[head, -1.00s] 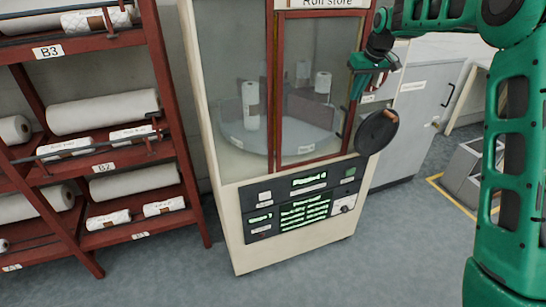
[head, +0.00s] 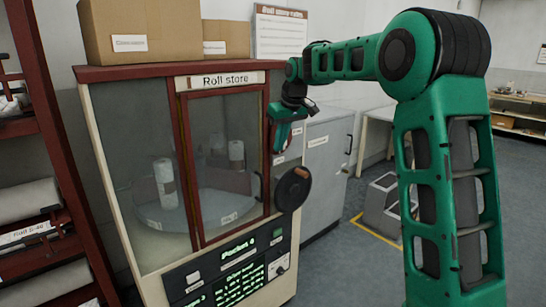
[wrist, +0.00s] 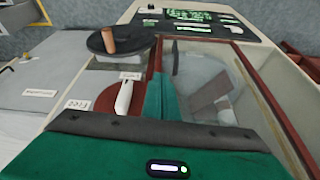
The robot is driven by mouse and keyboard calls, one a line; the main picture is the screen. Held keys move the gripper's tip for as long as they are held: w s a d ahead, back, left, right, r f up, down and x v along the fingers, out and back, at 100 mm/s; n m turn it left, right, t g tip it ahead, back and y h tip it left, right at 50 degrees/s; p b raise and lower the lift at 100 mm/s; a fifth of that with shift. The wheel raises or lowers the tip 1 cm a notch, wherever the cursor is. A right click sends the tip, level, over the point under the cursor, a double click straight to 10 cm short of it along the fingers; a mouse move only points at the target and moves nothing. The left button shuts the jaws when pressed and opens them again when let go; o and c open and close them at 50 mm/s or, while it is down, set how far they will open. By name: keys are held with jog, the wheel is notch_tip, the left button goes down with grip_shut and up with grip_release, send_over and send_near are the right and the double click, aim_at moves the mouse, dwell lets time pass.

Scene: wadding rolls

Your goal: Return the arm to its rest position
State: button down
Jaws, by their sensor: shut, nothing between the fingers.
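My green arm reaches from the right of the head view toward the roll store cabinet (head: 230,80). My gripper (head: 279,143) hangs near the cabinet's right front edge, above a black disc (head: 293,188). The gripper is shut and holds nothing. In the wrist view my gripper's green body fills the bottom, and a green finger (wrist: 161,98) points at the cabinet front. The black disc with a brown knob (wrist: 108,40) lies beyond it, to the left. A white handle (wrist: 124,97) is just left of the finger; I cannot tell if they touch.
The cabinet's glass front shows white rolls (head: 165,183) on a round turntable (head: 205,212). A red rack (head: 45,130) stands at left. Cardboard boxes (head: 140,30) sit on the cabinet. A grey cabinet (head: 325,165) and grey steps (head: 380,205) are at right. Floor between steps and cabinet is clear.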

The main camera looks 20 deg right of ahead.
jog(key=s+d+f+m+g+h, duration=0.1)
jog(key=s+d+m, duration=0.3)
jog(key=s, duration=0.8)
jog(key=s+d+f+m+g+h, duration=0.1)
jog(key=s+d, duration=0.6)
jog(key=s, duration=0.6)
jog(key=s+f+m+g, duration=0.1)
jog(key=s+f, duration=0.4)
jog(key=s, duration=0.8)
jog(key=s+f+m+g+y, duration=0.1)
jog(key=s+f+m, duration=0.2)
jog(key=s, duration=1)
notch_tip(320, 180, down, 3)
jog(key=shift+s+d+f+m, duration=0.1)
jog(key=shift+s+d+m, duration=0.05)
jog(key=shift+d+m, duration=0.15)
jog(key=shift+w+f, duration=0.2)
jog(key=shift+w, duration=0.4)
